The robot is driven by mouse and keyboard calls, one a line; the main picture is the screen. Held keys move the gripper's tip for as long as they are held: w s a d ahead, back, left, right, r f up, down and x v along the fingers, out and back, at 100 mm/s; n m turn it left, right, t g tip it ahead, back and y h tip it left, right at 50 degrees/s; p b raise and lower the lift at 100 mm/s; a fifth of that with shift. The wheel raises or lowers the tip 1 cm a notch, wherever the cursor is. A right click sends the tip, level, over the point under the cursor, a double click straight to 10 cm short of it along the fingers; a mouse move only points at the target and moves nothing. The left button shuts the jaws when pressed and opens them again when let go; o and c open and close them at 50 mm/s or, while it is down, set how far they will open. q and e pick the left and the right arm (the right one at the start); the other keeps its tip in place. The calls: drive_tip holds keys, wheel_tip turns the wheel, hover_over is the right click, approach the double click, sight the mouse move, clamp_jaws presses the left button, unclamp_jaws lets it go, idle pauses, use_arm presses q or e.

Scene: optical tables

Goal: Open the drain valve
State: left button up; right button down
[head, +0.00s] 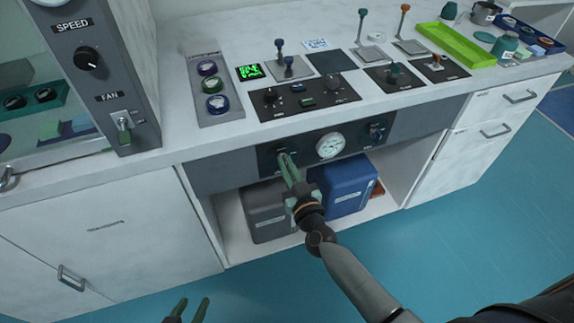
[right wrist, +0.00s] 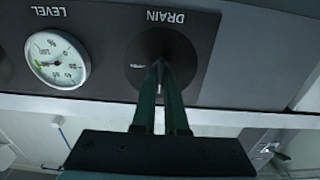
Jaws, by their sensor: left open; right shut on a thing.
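The drain valve (head: 280,151) sits at the left end of the dark panel under the counter edge. In the right wrist view, which looks upside down, its round dark face (right wrist: 184,58) lies beside the "DRAIN" label. My right gripper (head: 283,157) reaches up to it from below, its green fingers shut on the valve's handle (right wrist: 160,62). The fingers cover most of the handle, so its angle is hard to tell. My left gripper (head: 192,302) is open and empty, low at the bottom edge over the blue floor, far from the panel.
A level gauge (head: 330,145) and another valve (head: 376,132) share the panel. Below it, a grey container (head: 266,216) and a blue container (head: 346,190) stand in the open bay. Cabinet doors and drawers flank the bay. The floor in front is clear.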

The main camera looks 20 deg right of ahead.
idle(0.5)
drive_tip(key=shift+m, duration=0.4)
drive_tip(key=m, duration=0.7)
drive_tip(key=shift+d+m, duration=0.1)
drive_tip(key=shift+m, duration=0.2)
drive_tip(key=m, duration=0.5)
drive_tip(key=m+b, duration=0.1)
drive_tip(key=m, duration=0.3)
drive_tip(key=shift+d+f+m+b, duration=0.1)
drive_tip(key=shift+f+m+b, duration=0.1)
drive_tip(key=shift+m+b, duration=0.15)
